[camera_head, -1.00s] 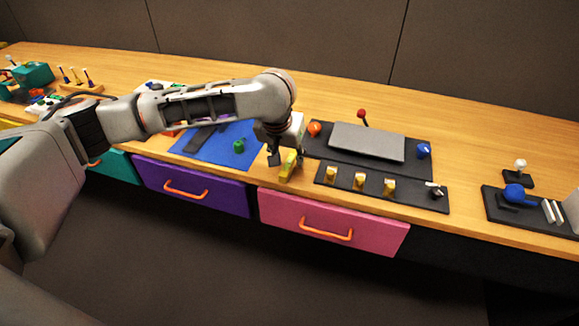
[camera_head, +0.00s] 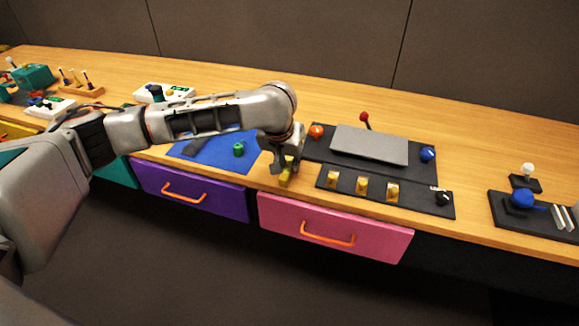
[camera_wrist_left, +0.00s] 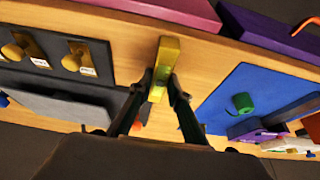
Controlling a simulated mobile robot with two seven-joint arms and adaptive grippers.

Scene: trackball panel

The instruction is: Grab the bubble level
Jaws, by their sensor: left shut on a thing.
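The bubble level is a small yellow bar (camera_head: 287,172) near the front edge of the wooden table, between the blue mat and the black panels. My left gripper (camera_head: 281,169) is over it and shut on it. In the left wrist view the yellow bubble level (camera_wrist_left: 166,62) sits between the two dark fingers (camera_wrist_left: 160,88), with its far end sticking out past the tips. I cannot tell whether it is lifted off the table. My right gripper is not in view.
The black panel with yellow switches (camera_head: 386,192) lies just right of the gripper. A grey plate (camera_head: 369,144) is behind it. A blue mat (camera_head: 226,162) with a green knob (camera_head: 239,149) lies left. Pink (camera_head: 335,228) and purple (camera_head: 190,190) drawers are below the edge.

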